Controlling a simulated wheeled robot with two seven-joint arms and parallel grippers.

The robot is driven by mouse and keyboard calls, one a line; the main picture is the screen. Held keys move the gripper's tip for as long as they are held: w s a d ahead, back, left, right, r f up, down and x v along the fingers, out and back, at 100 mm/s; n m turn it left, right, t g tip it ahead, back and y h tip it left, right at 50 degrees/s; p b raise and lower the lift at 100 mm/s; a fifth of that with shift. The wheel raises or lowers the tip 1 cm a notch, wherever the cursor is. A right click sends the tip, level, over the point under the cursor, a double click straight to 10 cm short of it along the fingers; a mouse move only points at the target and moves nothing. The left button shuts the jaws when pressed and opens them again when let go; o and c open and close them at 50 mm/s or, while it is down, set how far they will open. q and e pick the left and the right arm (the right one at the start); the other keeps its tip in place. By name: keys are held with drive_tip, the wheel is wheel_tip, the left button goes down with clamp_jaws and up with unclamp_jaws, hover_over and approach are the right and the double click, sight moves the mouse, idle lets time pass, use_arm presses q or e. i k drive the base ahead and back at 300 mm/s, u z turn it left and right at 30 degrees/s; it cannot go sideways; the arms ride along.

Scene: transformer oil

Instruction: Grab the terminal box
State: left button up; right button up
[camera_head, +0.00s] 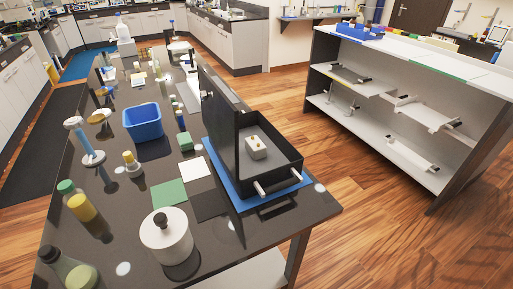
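A black open case (283,157) with its lid raised on the left stands on a blue mat (222,162) at the right edge of the dark bench. Two pale, handle-like cylinders show at its front. Inside it sits a small light-grey box (256,148) with small brass-coloured studs on top. I cannot tell for sure whether the small box or the whole case is the terminal box. The raised lid hides part of the case's inside. Neither of my grippers is in view.
Left of the case are a blue bin (143,122), a green block (185,142) and flat green, white and black squares. A white lidded pot (166,237) stands in front, with bottles at left. A shelf unit (437,180) stands right, across open wooden floor.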

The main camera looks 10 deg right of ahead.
sight(255, 149)
drive_tip(key=z, duration=2.65)
drive_tip(key=i, duration=2.6)
drive_tip(key=u, duration=2.8)
drive_tip(key=i, duration=2.55)
